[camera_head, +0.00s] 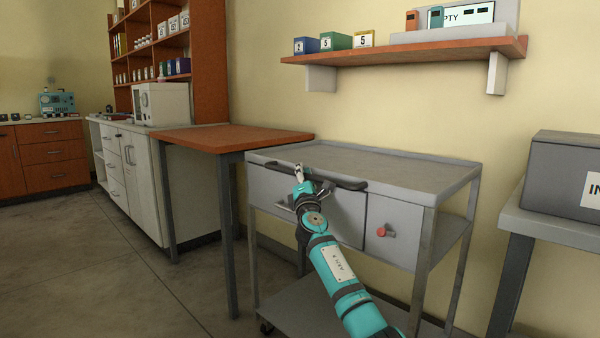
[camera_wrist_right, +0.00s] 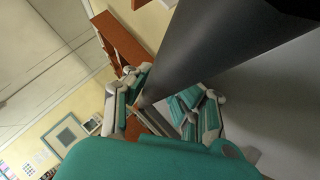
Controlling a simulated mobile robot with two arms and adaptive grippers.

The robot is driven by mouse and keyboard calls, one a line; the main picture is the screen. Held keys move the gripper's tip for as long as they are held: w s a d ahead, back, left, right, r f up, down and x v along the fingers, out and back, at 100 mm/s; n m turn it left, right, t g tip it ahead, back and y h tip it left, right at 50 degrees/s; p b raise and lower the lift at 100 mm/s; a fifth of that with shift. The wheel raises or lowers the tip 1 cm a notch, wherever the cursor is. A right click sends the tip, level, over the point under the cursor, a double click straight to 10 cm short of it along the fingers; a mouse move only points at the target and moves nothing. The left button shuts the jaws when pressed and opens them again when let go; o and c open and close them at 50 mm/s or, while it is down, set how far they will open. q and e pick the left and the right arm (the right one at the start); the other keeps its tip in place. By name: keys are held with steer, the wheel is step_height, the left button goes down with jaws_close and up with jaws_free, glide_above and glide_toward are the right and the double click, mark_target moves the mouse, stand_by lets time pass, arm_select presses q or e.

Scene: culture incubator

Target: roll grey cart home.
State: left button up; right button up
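The grey cart (camera_head: 365,160) stands against the wall, with a flat top, a drawer front and a lower shelf. A dark push handle (camera_head: 345,183) runs along its front top edge. In the right wrist view a dark bar (camera_wrist_right: 215,45) crosses close to the camera and runs down toward the fingers of my right gripper (camera_wrist_right: 162,98). Whether the fingers are closed on the bar or only around it is unclear. My left gripper is not in view.
A brown-topped table (camera_head: 235,138) stands close at the cart's left. A grey bench (camera_head: 550,225) with a grey box (camera_head: 560,170) is at the right. A wall shelf (camera_head: 410,60) hangs above. The floor (camera_head: 110,270) at the left is open.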

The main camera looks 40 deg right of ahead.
steer(key=shift+d+f, duration=0.3)
steer(key=shift+d, duration=0.1)
steer(key=shift+w+a+r, duration=0.1)
steer(key=shift+a+r, duration=0.05)
steer(key=shift+a, duration=0.1)
steer(key=v, duration=1.2)
